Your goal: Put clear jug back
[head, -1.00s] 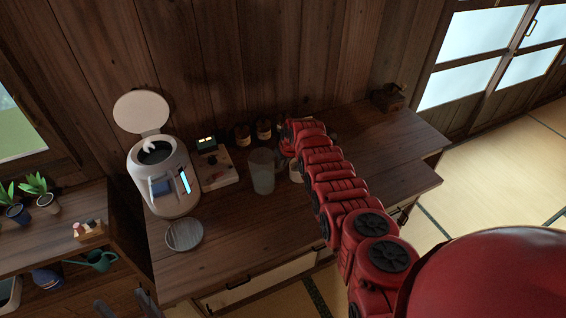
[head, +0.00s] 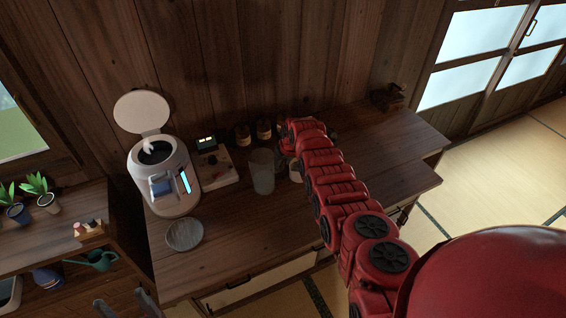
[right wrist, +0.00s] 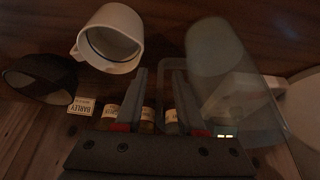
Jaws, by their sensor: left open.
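The clear jug (head: 262,172) stands upright on the wooden counter, right of the rice cooker. In the right wrist view the jug (right wrist: 222,75) fills the right side, its handle reaching left towards my fingers. My right gripper (right wrist: 158,78) is open, its two fingers apart at the handle. I cannot tell whether they touch it. In the head view my right arm hides most of this gripper. My left gripper (head: 124,304) is open and empty at the bottom edge, its two grey fingertips showing.
A white mug (right wrist: 112,38) stands close beside my right gripper. Small labelled bottles (head: 264,130) stand at the wall. The open-lidded rice cooker (head: 162,175) and a round grey dish (head: 184,235) are on the left. The counter front (head: 235,250) is clear.

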